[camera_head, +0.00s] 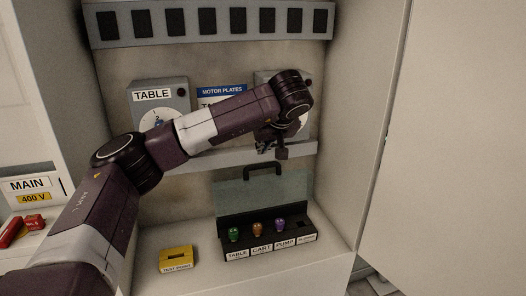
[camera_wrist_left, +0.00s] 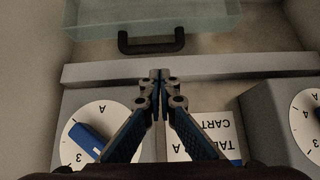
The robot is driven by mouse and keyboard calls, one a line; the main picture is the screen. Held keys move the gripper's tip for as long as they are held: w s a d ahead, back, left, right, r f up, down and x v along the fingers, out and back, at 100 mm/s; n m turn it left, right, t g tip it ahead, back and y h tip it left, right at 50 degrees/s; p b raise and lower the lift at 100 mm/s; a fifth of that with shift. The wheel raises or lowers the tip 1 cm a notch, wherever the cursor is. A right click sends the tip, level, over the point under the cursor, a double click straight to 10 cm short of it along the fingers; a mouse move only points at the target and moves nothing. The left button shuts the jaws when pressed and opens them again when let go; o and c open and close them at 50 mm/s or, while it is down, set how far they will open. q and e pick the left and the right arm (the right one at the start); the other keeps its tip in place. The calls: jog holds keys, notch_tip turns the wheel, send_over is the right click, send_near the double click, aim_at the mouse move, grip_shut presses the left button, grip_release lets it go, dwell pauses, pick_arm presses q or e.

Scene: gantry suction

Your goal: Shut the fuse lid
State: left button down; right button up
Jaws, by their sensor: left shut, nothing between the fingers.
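The fuse box (camera_head: 266,250) is a black tray on the cabinet floor with several labelled slots. Green, orange and purple fuses (camera_head: 257,229) stand in it; the rightmost slot looks empty. Its clear lid (camera_head: 240,192) stands open and upright at the back, with a black handle (camera_head: 276,168) on its top edge. The lid (camera_wrist_left: 150,15) and handle (camera_wrist_left: 150,44) also show in the left wrist view. My left gripper (camera_head: 271,150) is shut and empty, just above the handle and apart from it; its fingertips (camera_wrist_left: 160,77) point toward the handle. My right gripper is not in view.
A shelf ledge (camera_head: 222,157) runs behind the lid. Dial boxes (camera_head: 158,100) and a motor plates sign (camera_head: 222,91) are above it. A yellow block (camera_head: 176,259) sits left of the fuse box. Cabinet walls (camera_head: 345,120) bound the right side.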

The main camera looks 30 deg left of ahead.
aim_at(258, 165)
pick_arm(q)
jog(key=p+x, duration=0.2)
jog(key=x, duration=0.5)
jog(key=shift+f, duration=0.1)
jog(key=shift+w+a+f, duration=0.25)
jog(key=shift+w+f, duration=0.05)
jog(key=shift+f, duration=0.2)
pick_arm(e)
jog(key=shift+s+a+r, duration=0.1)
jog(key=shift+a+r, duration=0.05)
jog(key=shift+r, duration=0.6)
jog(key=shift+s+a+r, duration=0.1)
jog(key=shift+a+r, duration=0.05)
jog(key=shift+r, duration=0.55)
